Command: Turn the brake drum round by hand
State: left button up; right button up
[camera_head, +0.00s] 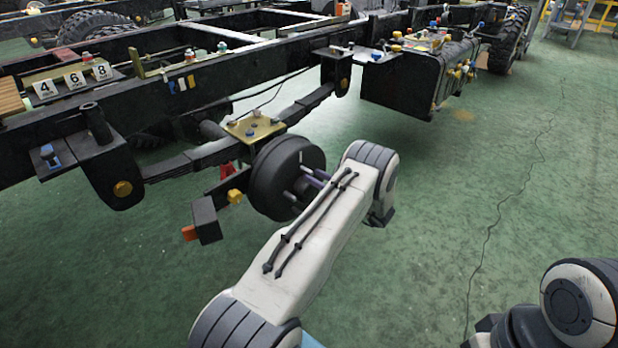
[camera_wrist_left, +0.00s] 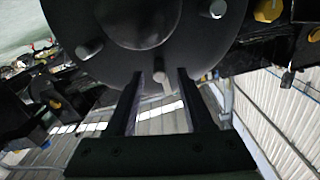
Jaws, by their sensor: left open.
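The brake drum (camera_head: 268,182) is a black round drum on the axle end under the chassis frame in the head view. In the left wrist view the drum face (camera_wrist_left: 140,20) fills the top, with several pale wheel studs around a hub. My right gripper is out of view.
The black chassis rail (camera_head: 240,75) runs above the drum, with a leaf spring (camera_head: 185,163) below it. A black block with an orange end (camera_head: 206,220) hangs left of the drum. A black tank (camera_head: 400,85) is further back.

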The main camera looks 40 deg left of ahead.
aim_at(309, 173)
pick_arm(q)
jog(key=shift+w+a+b, duration=0.15)
jog(key=shift+a+b, duration=0.3)
jog(key=shift+a, duration=1.35)
grip_shut()
